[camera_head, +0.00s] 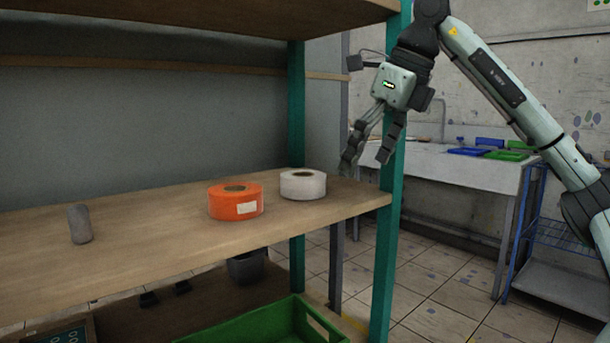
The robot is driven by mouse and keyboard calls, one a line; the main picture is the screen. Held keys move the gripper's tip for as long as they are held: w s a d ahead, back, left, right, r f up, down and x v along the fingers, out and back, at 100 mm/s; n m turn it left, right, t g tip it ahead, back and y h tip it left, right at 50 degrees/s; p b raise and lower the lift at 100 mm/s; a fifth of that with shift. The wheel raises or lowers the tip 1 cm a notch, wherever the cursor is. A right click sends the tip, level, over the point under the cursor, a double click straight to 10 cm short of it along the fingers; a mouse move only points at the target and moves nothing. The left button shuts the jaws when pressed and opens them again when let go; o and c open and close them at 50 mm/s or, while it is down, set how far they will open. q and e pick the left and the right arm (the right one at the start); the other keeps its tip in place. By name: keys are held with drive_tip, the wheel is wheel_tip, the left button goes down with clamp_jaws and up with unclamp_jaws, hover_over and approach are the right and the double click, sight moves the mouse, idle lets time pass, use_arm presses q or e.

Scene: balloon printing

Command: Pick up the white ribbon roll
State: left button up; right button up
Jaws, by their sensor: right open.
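The white ribbon roll (303,187) lies flat near the right end of the wooden shelf, its dark core hole facing up. My right gripper (366,162) hangs with its fingers pointing down, to the right of the roll and slightly above it in the picture. It is open, nothing shows between its fingers, and it appears apart from the roll. My left gripper is not in view.
An orange roll (236,204) with a white label lies just left of the white one. A teal post (386,240) rises at the shelf's right corner. A green crate (262,326) is below.

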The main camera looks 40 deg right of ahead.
sight(313, 176)
drive_tip(key=w+a, duration=0.1)
drive_tip(key=w, duration=0.2)
drive_tip(key=w+a+p, duration=0.1)
drive_tip(key=w, duration=0.6)
drive_tip(key=shift+w+a+p, duration=0.35)
drive_tip(key=shift+a, duration=0.05)
drive_tip(key=x, duration=0.5)
drive_tip(key=shift+w+f, duration=0.1)
drive_tip(key=shift+w, duration=0.2)
drive_tip(key=c, duration=1.3)
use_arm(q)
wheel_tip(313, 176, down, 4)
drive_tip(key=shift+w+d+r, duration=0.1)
